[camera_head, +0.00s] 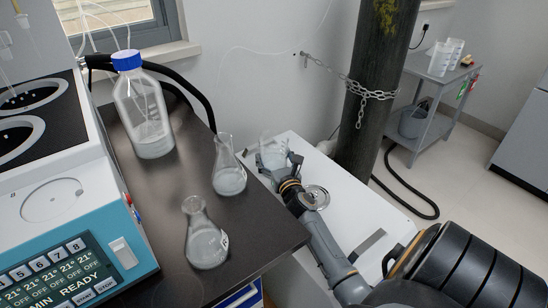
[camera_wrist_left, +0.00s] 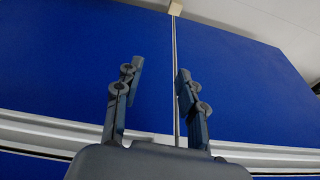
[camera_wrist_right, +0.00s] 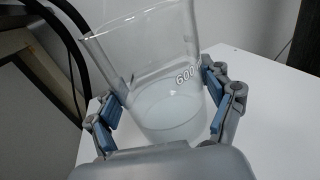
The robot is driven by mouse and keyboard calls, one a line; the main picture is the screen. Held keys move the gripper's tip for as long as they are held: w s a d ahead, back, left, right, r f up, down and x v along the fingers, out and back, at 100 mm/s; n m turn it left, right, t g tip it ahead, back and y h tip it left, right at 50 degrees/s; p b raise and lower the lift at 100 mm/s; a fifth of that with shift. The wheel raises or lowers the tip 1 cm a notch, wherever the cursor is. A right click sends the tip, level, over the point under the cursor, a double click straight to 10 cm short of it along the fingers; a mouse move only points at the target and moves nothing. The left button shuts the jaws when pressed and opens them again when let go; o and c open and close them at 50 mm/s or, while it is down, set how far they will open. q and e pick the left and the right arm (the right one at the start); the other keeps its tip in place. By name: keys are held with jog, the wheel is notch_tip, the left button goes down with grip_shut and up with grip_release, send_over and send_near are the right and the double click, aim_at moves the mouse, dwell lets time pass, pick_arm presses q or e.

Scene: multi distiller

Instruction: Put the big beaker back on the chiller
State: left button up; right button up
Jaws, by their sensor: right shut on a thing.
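The big beaker (camera_wrist_right: 165,70) is clear glass with a "600" mark and holds some pale liquid. My right gripper (camera_wrist_right: 165,112) is shut around it, one finger on each side. In the head view the beaker (camera_head: 272,148) is at the far end of a white top, partly hidden by my right gripper (camera_head: 275,165). I cannot tell whether its base touches the white top. My left gripper (camera_wrist_left: 155,85) is open and empty, facing blue panels (camera_wrist_left: 70,60).
A dark bench holds two flasks (camera_head: 230,180) (camera_head: 207,245) and a blue-capped bottle (camera_head: 145,115). A teal-and-white device (camera_head: 75,225) with a display stands at left. A dark column with a chain (camera_head: 375,93) rises behind the white top. A grey cart (camera_head: 428,90) stands farther back.

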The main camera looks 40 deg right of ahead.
pick_arm(q)
jog(key=shift+r, duration=0.25)
pick_arm(e)
jog(key=o, duration=1.5)
jog(key=shift+o, duration=0.2)
jog(key=p+v, duration=0.1)
jog(key=v, duration=0.9)
jog(key=shift+s+a, duration=0.2)
jog(key=shift+s, duration=0.1)
pick_arm(q)
jog(key=shift+s+x, duration=0.2)
jog(key=shift+x, duration=0.65)
jog(key=shift+s+x, duration=0.2)
jog(key=shift+x, duration=0.65)
jog(key=shift+s+x, duration=0.2)
jog(key=shift+x, duration=0.7)
pick_arm(e)
jog(key=shift+s+a+r, duration=0.1)
jog(key=shift+s+a, duration=0.15)
jog(key=shift+s, duration=0.4)
pick_arm(q)
jog(key=shift+f, duration=0.15)
